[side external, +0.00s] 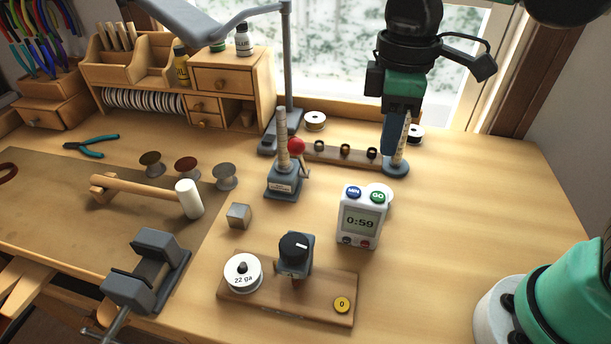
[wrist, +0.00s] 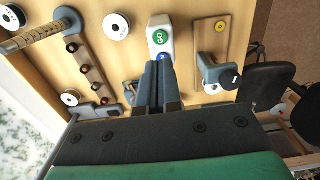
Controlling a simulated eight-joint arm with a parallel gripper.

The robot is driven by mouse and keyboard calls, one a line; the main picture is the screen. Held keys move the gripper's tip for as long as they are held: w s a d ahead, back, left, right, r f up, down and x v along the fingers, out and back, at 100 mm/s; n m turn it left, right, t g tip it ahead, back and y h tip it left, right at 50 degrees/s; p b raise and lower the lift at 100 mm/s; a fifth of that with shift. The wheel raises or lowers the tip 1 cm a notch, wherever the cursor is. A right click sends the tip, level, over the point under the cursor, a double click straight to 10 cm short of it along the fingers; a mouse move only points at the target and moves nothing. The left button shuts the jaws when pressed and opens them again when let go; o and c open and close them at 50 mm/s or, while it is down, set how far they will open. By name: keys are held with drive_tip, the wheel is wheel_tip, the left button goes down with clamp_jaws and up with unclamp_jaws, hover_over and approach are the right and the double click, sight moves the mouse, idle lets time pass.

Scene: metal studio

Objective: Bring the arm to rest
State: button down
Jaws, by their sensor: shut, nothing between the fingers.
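My gripper (side external: 389,150) hangs nearly straight down over the back right of the wooden workbench, in front of the window. Its two blue-grey fingers are together with nothing between them. In the wrist view the closed fingers (wrist: 157,84) point toward the white timer (wrist: 160,40). In the side view the gripper is behind the timer (side external: 361,217), which reads 0:59, and in front of part of a ring mandrel (side external: 403,140) on a round base. I cannot tell how high the fingertips are above the bench.
A low rack with dark rings (side external: 340,154) lies left of my gripper. A lamp post (side external: 287,60) rises at the back. The bench's right side (side external: 480,190) is clear.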

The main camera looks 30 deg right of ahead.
idle(0.4)
drive_tip(key=w+d+f+m+t, duration=0.1)
drive_tip(key=d+f+m+t, duration=0.3)
drive_tip(key=d+m+t, duration=0.3)
drive_tip(key=shift+w+d+m, duration=0.25)
drive_tip(key=shift+d+m, duration=0.1)
drive_tip(key=shift+m, duration=0.65)
drive_tip(key=shift+f, duration=0.1)
